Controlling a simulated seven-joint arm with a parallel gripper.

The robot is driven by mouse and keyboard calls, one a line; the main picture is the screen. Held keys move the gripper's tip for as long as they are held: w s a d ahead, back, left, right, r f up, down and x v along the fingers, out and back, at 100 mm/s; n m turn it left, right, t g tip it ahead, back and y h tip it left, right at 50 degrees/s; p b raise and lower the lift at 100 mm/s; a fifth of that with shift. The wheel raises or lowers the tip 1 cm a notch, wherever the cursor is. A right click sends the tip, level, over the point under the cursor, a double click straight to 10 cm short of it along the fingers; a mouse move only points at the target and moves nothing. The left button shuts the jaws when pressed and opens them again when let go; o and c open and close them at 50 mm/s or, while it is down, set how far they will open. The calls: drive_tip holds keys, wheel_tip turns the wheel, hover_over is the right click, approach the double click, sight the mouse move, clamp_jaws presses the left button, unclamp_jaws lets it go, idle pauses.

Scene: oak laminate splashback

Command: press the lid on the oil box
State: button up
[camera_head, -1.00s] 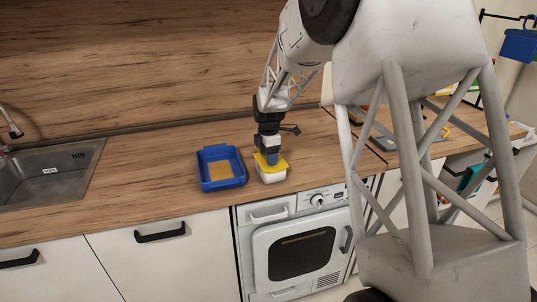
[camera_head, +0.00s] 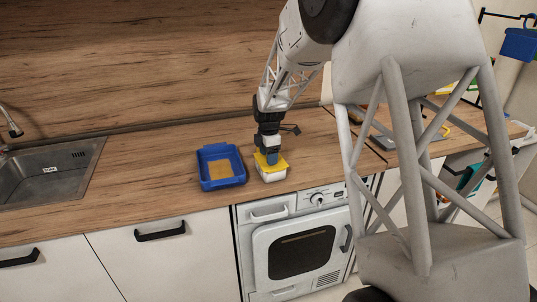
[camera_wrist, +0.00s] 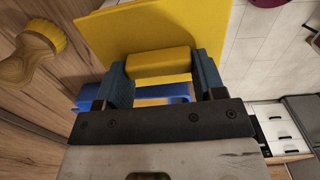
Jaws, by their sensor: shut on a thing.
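A sink (camera_head: 45,178) is further left. A wooden brush (camera_wrist: 30,55) shows in the wrist view.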

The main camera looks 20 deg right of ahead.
drive_tip(key=o, duration=1.1)
drive_tip(key=shift+r, duration=0.15)
drive_tip(key=shift+r, duration=3.4)
clamp_jaws()
